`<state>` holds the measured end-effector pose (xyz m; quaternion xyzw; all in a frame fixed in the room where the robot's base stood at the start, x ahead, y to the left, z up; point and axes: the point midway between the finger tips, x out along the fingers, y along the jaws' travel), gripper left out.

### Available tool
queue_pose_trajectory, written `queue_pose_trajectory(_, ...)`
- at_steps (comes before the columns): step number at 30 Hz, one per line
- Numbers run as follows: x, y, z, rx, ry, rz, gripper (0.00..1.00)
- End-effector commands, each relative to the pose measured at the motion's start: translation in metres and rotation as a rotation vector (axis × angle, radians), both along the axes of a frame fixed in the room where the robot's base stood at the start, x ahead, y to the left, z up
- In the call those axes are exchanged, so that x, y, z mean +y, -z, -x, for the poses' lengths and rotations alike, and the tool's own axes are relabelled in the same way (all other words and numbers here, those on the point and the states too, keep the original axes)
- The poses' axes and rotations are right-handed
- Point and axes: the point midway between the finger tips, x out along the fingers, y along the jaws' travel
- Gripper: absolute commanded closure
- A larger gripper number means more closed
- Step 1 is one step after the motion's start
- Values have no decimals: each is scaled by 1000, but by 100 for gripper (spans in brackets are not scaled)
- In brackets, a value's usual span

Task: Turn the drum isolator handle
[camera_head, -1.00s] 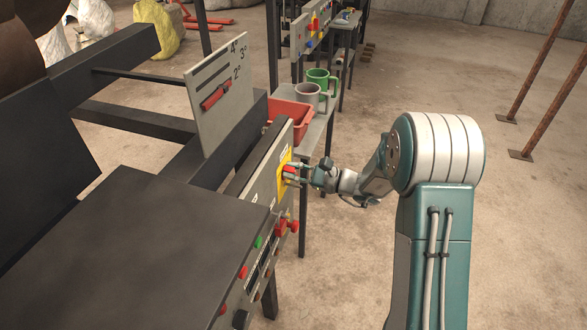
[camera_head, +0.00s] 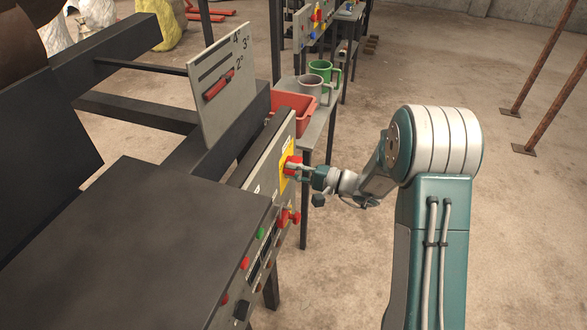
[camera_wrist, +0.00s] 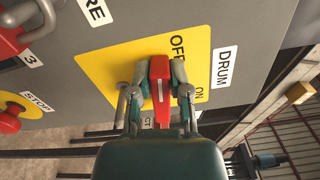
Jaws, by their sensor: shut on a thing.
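The drum isolator handle (camera_wrist: 160,88) is a red bar with a white line, on a yellow plate (camera_wrist: 112,63) beside a white DRUM label (camera_wrist: 223,67). The plate is marked OFF and ON. In the wrist view the bar stands nearly upright, its upper end just left of the OFF print; ON is to its right. My gripper (camera_wrist: 157,92) is shut on the handle, one finger on each side. In the head view my gripper (camera_head: 303,170) reaches the handle (camera_head: 292,165) from the right. The handle's base is partly hidden by the fingers.
A red stop button (camera_wrist: 12,117) and a red padlock-like part (camera_wrist: 10,40) lie left of the plate. Red and green buttons (camera_head: 260,233) run along the panel nearer me.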

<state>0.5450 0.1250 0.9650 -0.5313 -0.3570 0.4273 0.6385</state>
Motion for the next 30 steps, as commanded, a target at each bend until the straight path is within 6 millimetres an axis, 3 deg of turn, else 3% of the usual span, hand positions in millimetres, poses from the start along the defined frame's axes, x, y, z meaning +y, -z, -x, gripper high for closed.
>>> queue_pose_trajectory(12,1,9,2,-153,-2,71,100)
queue_pose_trajectory(28,1,11,3,-171,-5,82,100)
queue_pose_trajectory(29,1,11,3,-171,-5,82,67)
queue_pose_trajectory(30,1,11,3,-169,-4,83,49)
